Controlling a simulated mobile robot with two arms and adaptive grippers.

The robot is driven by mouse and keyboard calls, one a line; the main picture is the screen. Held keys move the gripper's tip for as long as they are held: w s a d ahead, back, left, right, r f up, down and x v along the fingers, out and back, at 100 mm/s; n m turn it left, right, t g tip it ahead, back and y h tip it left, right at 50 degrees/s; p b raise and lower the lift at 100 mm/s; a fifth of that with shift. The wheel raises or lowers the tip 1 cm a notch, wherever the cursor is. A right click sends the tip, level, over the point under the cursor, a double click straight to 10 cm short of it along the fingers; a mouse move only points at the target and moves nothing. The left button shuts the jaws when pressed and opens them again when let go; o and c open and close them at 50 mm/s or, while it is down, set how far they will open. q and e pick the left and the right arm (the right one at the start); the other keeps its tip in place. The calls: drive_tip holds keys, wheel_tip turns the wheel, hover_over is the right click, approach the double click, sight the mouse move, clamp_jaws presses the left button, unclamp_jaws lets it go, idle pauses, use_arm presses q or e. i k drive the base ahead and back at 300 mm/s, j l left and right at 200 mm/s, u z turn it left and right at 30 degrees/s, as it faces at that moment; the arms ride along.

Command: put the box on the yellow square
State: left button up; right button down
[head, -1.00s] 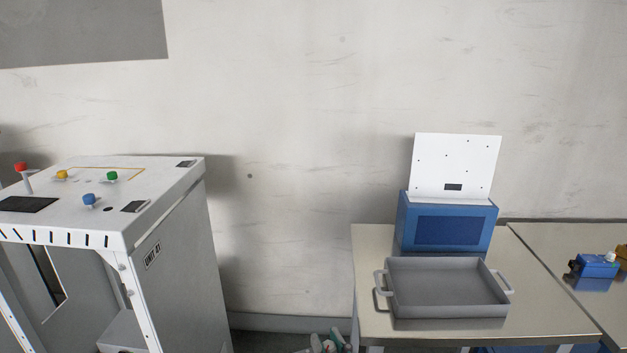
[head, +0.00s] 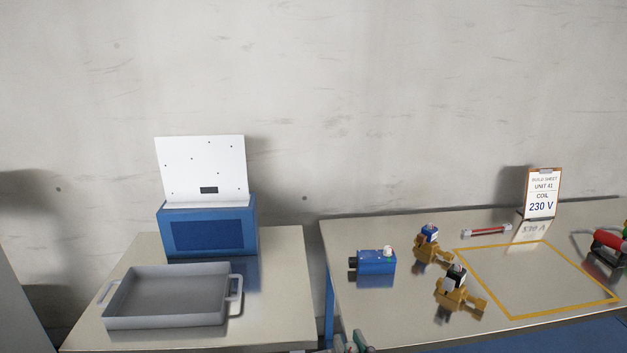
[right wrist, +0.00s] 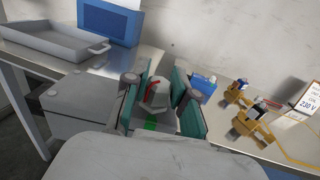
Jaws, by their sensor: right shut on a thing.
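The yellow square (head: 535,280) is an outline on the right table in the head view; its inside is bare. A blue box (head: 208,232) with a raised white panel stands at the back of the left table. My right gripper (head: 352,343) shows only as fingertips at the bottom edge of the head view. In the right wrist view its teal fingers (right wrist: 160,98) are closed around a small pale grey thing (right wrist: 158,91). The fingers hide part of it, and I cannot tell what it is. My left gripper is not in view.
A grey tray (head: 165,312) is in front of the blue box. On the right table (head: 400,315) are a small blue block (head: 376,262), two brass valves (head: 432,250) (head: 460,295), a red-and-white rod (head: 486,230), a sign reading COIL 230 V (head: 542,194) and a red thing (head: 608,240).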

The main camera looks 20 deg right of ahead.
sight(533, 280)
drive_tip(key=l, duration=0.5)
drive_tip(key=i+l+z, duration=0.1)
drive_tip(key=l, duration=0.4)
drive_tip(key=i+l+z, duration=0.1)
drive_tip(key=l, duration=0.85)
drive_tip(key=i+l+z, duration=0.1)
drive_tip(key=l, duration=0.4)
drive_tip(key=i+l, duration=0.15)
drive_tip(key=l, duration=0.35)
drive_tip(key=i+l+z, duration=0.1)
drive_tip(key=l, duration=0.35)
